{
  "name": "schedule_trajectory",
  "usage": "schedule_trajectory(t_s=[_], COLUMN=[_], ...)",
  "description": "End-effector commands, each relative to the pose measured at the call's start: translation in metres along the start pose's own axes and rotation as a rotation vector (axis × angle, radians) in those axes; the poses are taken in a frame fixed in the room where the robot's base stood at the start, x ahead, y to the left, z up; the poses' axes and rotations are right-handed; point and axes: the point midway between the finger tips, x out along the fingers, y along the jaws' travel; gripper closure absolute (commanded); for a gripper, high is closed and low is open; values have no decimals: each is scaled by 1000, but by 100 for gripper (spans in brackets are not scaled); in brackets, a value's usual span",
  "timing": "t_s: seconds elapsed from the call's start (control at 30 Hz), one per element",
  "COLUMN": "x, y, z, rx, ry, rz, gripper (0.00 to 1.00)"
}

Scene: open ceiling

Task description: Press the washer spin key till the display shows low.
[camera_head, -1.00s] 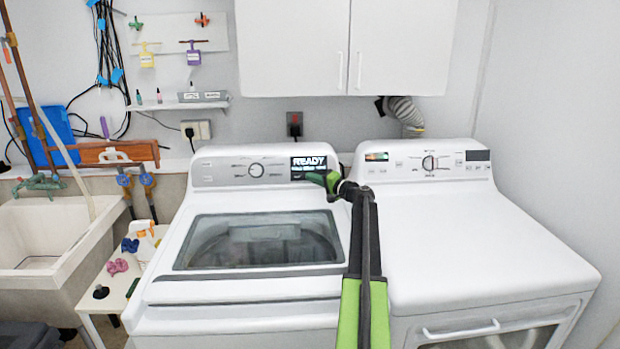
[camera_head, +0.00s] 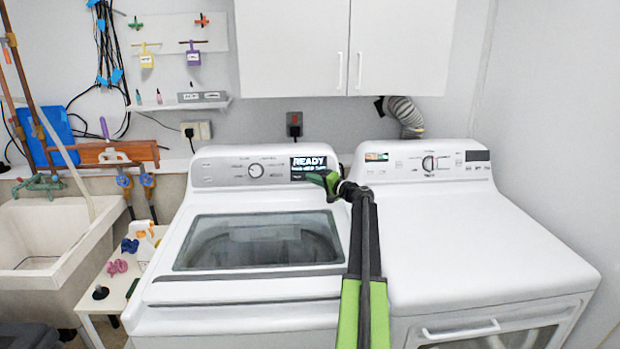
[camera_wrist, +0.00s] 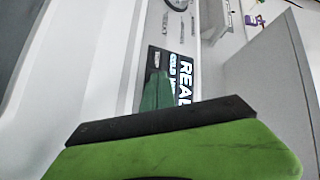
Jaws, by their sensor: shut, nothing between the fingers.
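The white top-load washer (camera_head: 235,313) stands at the middle. Its grey control panel has a round dial (camera_head: 256,170) and a dark display (camera_head: 309,163). The display reads READY in large letters, with a smaller second line too small to read fully. In the wrist view the display (camera_wrist: 184,72) is turned sideways, and its second line starts with COLD. My green gripper (camera_head: 318,178) is shut and empty, its tip at the display's lower edge. In the wrist view the fingertips (camera_wrist: 155,92) cover part of the display. I cannot tell whether they touch the panel. The spin key cannot be made out.
A white dryer (camera_head: 480,240) stands close on the right, with its own panel. White cabinets (camera_head: 345,45) hang above. A utility sink (camera_head: 50,235) and a small side table (camera_head: 115,290) are on the left. The washer's lid is closed and clear.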

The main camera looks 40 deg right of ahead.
Motion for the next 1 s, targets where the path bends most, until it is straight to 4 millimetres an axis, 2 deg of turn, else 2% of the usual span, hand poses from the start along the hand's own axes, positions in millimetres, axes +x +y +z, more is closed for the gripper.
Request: schedule_trajectory(t_s=[0.17,0.57,1.0], x=[-7,-10,-39], y=[-6,-8,-30], z=[5,7,30], rx=[0,0,0], ry=[0,-1,-1], rz=[0,0,0], gripper=[100,100,100])
